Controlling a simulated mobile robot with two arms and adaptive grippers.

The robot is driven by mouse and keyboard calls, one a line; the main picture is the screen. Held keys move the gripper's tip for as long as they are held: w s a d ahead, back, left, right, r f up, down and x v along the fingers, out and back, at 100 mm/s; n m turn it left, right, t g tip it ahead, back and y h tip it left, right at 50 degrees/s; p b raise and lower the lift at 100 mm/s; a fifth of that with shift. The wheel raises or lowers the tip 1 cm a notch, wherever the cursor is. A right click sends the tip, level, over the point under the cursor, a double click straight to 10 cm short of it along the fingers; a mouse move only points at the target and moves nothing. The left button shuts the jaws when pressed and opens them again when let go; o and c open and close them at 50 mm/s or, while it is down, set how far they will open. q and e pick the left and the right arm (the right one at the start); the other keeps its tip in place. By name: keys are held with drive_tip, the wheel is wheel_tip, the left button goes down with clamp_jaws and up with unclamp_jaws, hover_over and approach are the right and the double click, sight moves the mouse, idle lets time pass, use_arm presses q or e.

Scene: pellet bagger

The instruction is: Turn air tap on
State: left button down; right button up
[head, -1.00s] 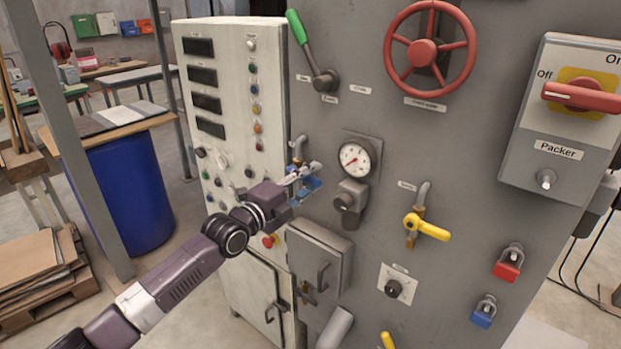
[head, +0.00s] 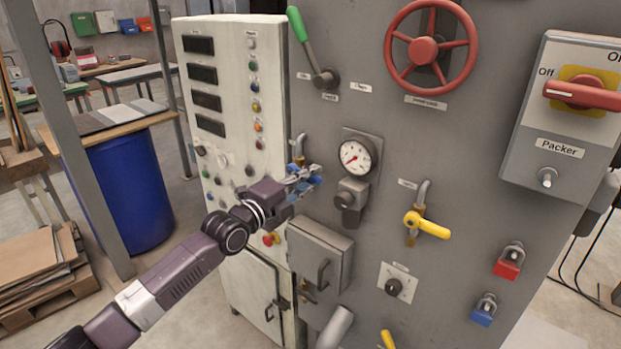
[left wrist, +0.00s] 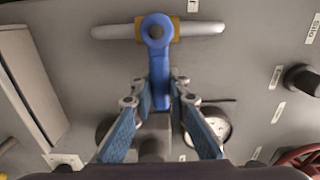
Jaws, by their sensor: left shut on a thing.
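A tap with a blue lever (left wrist: 160,75) sits on a horizontal metal pipe (left wrist: 200,29) with a brass body in the left wrist view. The lever points down there, across the pipe. My left gripper (left wrist: 160,92) has its blue-padded fingers on both sides of the lever and is shut on it. In the head view my left gripper (head: 308,179) is at the grey panel, left of the pressure gauge (head: 354,156), and covers most of this tap. The pipe (head: 299,146) shows just above it. No label on this tap is readable. My right gripper is not in view.
A yellow-handled tap (head: 427,225) is to the right on the panel. A red handwheel (head: 431,47) and a green-handled lever (head: 312,48) are above. A grey box with a handle (head: 319,262) juts out below my gripper. A white control cabinet (head: 232,110) stands left.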

use_arm(q)
drive_tip(key=n+b, duration=0.1)
drive_tip(key=r+n+b, duration=0.1)
drive_tip(key=n, duration=0.1)
drive_tip(key=shift+r+n, duration=0.3)
drive_tip(key=shift+w+a+r+n+b, duration=0.1)
drive_tip(key=shift+a+r+n+b, duration=0.15)
drive_tip(key=shift+n, duration=0.35)
drive_tip(key=shift+w+a+r+n+b, duration=0.1)
drive_tip(key=shift+r+n, duration=0.2)
drive_tip(key=shift+n, duration=0.3)
drive_tip(key=shift+w+r+n, duration=0.1)
drive_tip(key=shift+r+n, duration=0.1)
drive_tip(key=shift+n, duration=0.2)
drive_tip(key=c, duration=1.8)
unclamp_jaws()
drive_tip(key=shift+r, duration=0.1)
drive_tip(key=shift+c, duration=0.2)
